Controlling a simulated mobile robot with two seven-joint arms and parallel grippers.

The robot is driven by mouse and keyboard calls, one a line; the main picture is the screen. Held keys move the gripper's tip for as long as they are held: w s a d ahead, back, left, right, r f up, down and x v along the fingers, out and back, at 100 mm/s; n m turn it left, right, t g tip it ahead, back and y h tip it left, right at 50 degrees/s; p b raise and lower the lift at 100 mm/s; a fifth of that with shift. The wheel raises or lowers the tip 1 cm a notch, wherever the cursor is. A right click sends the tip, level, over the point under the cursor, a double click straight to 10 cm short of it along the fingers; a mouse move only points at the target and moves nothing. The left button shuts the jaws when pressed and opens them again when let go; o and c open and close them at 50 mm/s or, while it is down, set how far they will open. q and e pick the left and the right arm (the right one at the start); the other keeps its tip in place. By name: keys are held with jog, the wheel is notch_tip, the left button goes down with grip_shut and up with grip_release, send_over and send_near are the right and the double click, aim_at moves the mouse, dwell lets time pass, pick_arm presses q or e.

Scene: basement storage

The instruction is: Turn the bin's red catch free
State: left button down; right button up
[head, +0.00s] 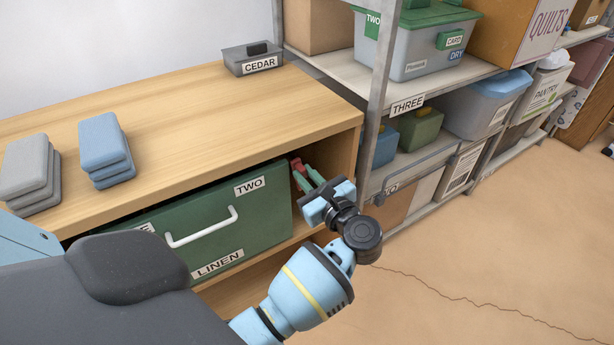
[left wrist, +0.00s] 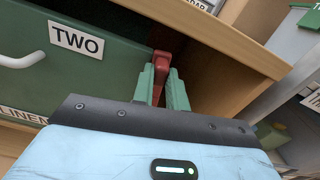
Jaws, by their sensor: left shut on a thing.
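The bin (head: 238,218) is dark green, with a white handle and labels reading TWO and LINEN, and sits in the wooden cabinet's opening. Its red catch (head: 297,166) is at the bin's right edge; in the left wrist view the catch (left wrist: 161,66) rises between the green fingers. My left gripper (head: 309,178) reaches the right end of the bin front and is shut on the catch. In the left wrist view its fingers (left wrist: 163,85) stand on both sides of the red piece. The lower part of the catch is hidden by the fingers. My right gripper is not seen.
The wooden cabinet top (head: 190,105) overhangs the bin and carries folded cloth stacks (head: 102,145) and a grey CEDAR box (head: 252,58). A metal shelf post (head: 376,90) stands close right of the cabinet. The floor (head: 480,250) at right is clear.

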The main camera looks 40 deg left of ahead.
pick_arm(q)
jog(key=shift+w+d+f+m, duration=0.1)
jog(key=shift+m, duration=0.3)
jog(key=shift+w+m+b, duration=0.2)
jog(key=shift+m+b, duration=0.2)
jog(key=shift+m, duration=0.2)
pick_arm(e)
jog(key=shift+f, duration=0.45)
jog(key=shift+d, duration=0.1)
pick_arm(q)
jog(key=c, duration=1.4)
grip_release()
jog(key=shift+d, duration=0.2)
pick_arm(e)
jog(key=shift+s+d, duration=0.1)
